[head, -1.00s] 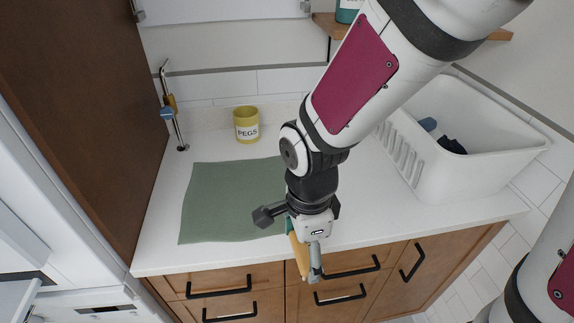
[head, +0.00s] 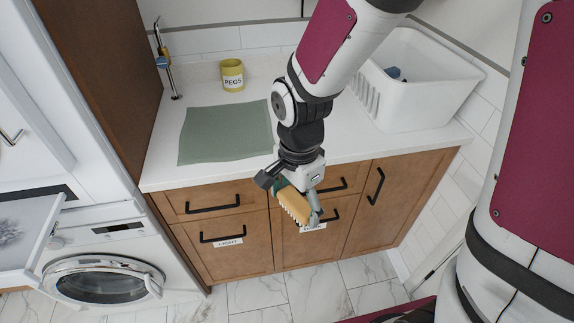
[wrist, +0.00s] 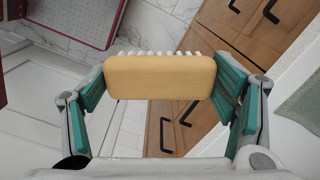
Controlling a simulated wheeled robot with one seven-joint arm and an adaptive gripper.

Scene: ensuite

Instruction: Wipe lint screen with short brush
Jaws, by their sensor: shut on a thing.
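My gripper (head: 298,198) is shut on the short brush (head: 294,206), a yellow-tan block with white bristles. In the wrist view the brush (wrist: 160,78) sits between my gripper's green-padded fingers (wrist: 168,95), its bristles on the far side. The gripper holds it in the air in front of the wooden drawers, below the counter edge. The lint screen (head: 12,234) seems to be the grey, lint-covered panel in the white frame at the left edge of the head view, only partly in view. The brush is well to the right of it and apart from it.
A counter (head: 215,180) holds a green mat (head: 226,134), a yellow pegs pot (head: 232,75) and a white basket (head: 425,75). A front-loading washer (head: 105,282) stands at lower left. The marble floor (head: 255,295) ahead is clear.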

